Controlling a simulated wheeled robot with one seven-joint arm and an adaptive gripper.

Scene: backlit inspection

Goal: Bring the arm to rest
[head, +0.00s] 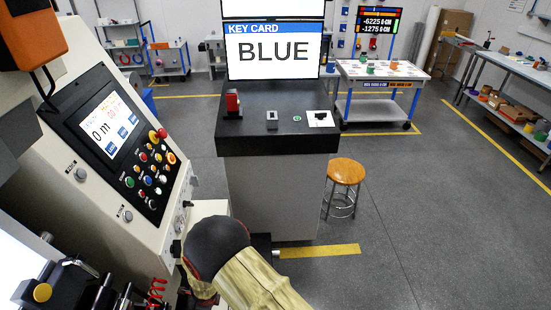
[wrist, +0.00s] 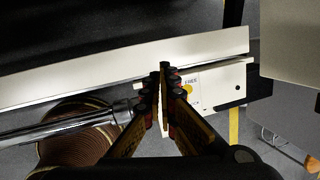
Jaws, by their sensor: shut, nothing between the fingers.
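My arm shows at the bottom of the head view, with a dark rounded joint and a tan covering. My gripper is not clearly visible there. In the wrist view my gripper (wrist: 166,72) has its two dark fingers together at the tips, with nothing between them. The fingers point toward a pale machine edge (wrist: 100,76) and a light box with a yellow round mark (wrist: 188,91). I cannot tell whether the fingers touch either one.
A slanted control panel (head: 88,180) with a screen and buttons stands close on the left. A black-topped pedestal (head: 262,135) stands ahead below a screen reading BLUE (head: 272,52). A wooden-topped stool (head: 346,171) is right of it.

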